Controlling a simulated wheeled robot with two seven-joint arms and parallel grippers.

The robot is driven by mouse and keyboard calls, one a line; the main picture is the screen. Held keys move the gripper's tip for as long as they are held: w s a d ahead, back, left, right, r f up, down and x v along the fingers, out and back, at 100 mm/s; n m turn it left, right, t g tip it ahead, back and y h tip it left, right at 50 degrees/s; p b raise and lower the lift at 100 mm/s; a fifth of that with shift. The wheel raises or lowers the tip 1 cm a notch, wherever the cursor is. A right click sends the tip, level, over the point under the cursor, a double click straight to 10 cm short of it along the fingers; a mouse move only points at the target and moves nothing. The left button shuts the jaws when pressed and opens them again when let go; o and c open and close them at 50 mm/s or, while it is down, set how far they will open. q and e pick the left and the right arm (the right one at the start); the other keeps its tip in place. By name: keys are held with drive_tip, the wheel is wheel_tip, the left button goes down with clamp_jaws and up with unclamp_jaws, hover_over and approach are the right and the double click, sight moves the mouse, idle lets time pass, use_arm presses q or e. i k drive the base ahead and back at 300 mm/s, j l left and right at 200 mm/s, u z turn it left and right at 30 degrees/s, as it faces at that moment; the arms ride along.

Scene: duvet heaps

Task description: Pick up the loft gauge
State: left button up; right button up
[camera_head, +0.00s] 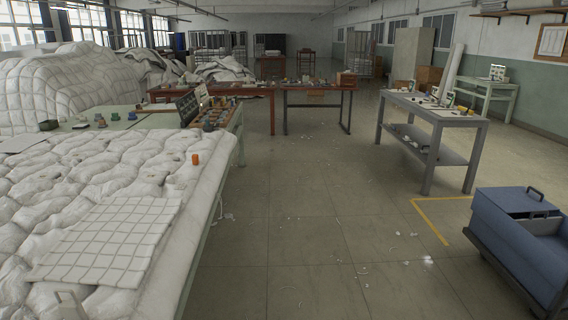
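I cannot tell for certain which object is the loft gauge. Several small tools, some pale and upright, stand on the grey two-level table (414,105) at the right; they are too small to identify. A pale handled block (70,306) sits at the near left on the quilted duvet (110,170), cut by the bottom edge. A small orange cylinder (195,159) stands upright near the duvet's right edge. Neither of my grippers is in view.
A gridded sheet (112,240) lies on the duvet. A blue wheeled cart (520,240) stands at the near right. Red-brown tables (318,88) with small items stand further back. White duvet heaps (60,85) fill the far left. The middle floor (310,210) is open, with white scraps.

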sight(208, 127)
drive_tip(key=i, duration=2.9)
drive_tip(key=i+l+u, duration=0.15)
drive_tip(key=i, duration=0.6)
drive_tip(key=i+l+u, duration=0.15)
drive_tip(key=i, duration=0.55)
drive_tip(key=i+l+u, duration=0.15)
drive_tip(key=i+u, duration=0.25)
drive_tip(key=i+l+u, duration=1)
drive_tip(key=l, duration=0.25)
drive_tip(key=i, duration=0.1)
